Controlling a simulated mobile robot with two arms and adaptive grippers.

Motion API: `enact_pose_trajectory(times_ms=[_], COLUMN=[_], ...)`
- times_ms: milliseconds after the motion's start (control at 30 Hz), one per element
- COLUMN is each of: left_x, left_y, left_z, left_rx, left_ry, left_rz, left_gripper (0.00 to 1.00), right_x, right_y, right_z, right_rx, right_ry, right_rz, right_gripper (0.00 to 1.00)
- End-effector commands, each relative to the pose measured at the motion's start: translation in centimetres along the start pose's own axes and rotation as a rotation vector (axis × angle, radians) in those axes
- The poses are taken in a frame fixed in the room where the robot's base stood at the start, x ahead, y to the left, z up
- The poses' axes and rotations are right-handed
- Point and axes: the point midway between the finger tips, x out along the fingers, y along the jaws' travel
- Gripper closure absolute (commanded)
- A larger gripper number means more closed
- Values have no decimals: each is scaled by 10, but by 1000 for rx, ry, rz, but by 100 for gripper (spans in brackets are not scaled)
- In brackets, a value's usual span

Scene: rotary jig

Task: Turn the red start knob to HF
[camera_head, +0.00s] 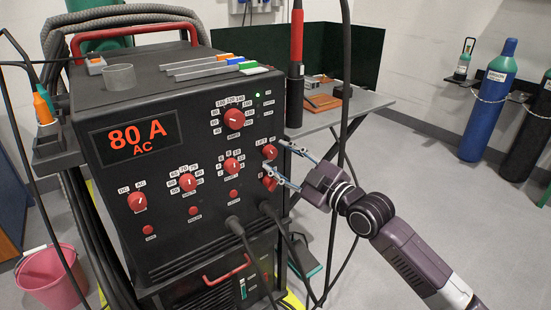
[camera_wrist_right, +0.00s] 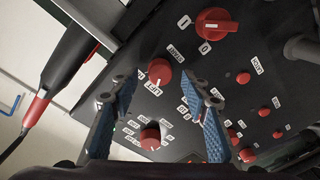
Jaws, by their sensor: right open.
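The red start knob (camera_head: 270,152) is at the right edge of the welder's black front panel, with a LIFT label at its upper left. In the wrist view the start knob (camera_wrist_right: 159,71) shows between and beyond the fingertips, and its pale mark points toward the LIFT label (camera_wrist_right: 153,89). The HF label is not readable in either view. My right gripper (camera_head: 277,159) is open at the panel's right side, its fingers on either side of the knob. In the wrist view the gripper (camera_wrist_right: 157,91) holds nothing; contact cannot be told. My left gripper is out of view.
A red 0/1 knob (camera_wrist_right: 217,24) sits close to the start knob; the large amps knob (camera_head: 233,120) is above it. Cables (camera_head: 273,222) plug in below. A torch (camera_head: 296,70) hangs at the machine's right side. A grey table (camera_head: 345,112) stands behind.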

Motion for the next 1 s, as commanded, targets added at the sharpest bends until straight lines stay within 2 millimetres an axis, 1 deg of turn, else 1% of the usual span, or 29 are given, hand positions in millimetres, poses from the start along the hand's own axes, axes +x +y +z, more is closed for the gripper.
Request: enact_pose_trajectory(times_ms=[33, 100, 200, 500, 867, 900, 1000], left_x=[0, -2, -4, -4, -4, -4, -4], left_y=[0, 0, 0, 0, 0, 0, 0], left_z=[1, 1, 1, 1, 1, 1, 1], left_rx=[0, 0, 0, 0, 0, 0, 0], left_ry=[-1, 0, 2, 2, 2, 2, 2], left_rz=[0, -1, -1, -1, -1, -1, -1], left_gripper=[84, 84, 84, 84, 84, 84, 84], right_x=[6, 13, 18, 20, 20, 20, 20], right_y=[0, 0, 0, 0, 0, 0, 0], right_z=[0, 1, 1, 1, 1, 1, 1], right_rx=[1, 1, -1, 0, 0, 0, 3], right_ry=[1, 0, -1, -1, -2, -2, -2], right_rz=[1, 1, 1, 0, 0, 0, 0], right_gripper=[57, 57, 57, 57, 97, 99, 100])
